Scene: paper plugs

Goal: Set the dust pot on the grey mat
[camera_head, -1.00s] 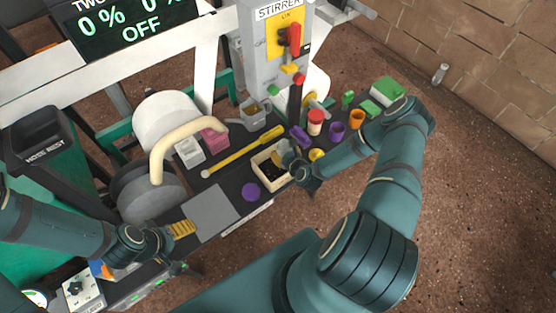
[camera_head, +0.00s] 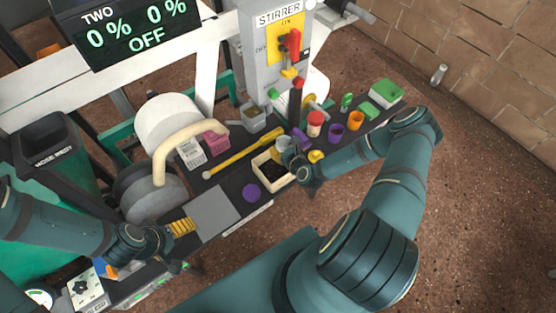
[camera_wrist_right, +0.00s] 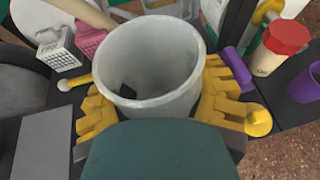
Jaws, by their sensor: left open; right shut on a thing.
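A pale grey open-topped pot, seemingly the dust pot, shows in the right wrist view (camera_wrist_right: 150,95) and in the head view (camera_head: 281,145). It is upright, with a small dark patch inside. My right gripper (camera_wrist_right: 155,105) is shut around it with yellow fingers on both sides; in the head view the gripper (camera_head: 290,158) is beside the cream tray's far right corner. The grey mat (camera_head: 213,210) lies flat and bare on the bench, left of the pot; it also shows in the wrist view (camera_wrist_right: 42,142). My left gripper (camera_head: 182,228) is open and empty at the mat's left edge.
A cream tray (camera_head: 262,183) with dark contents and a purple round object (camera_head: 251,193) lie between pot and mat. A yellow rod (camera_head: 240,154) runs behind the tray. Several small cups and a red-lidded jar (camera_head: 315,124) stand at right. White and pink boxes stand behind.

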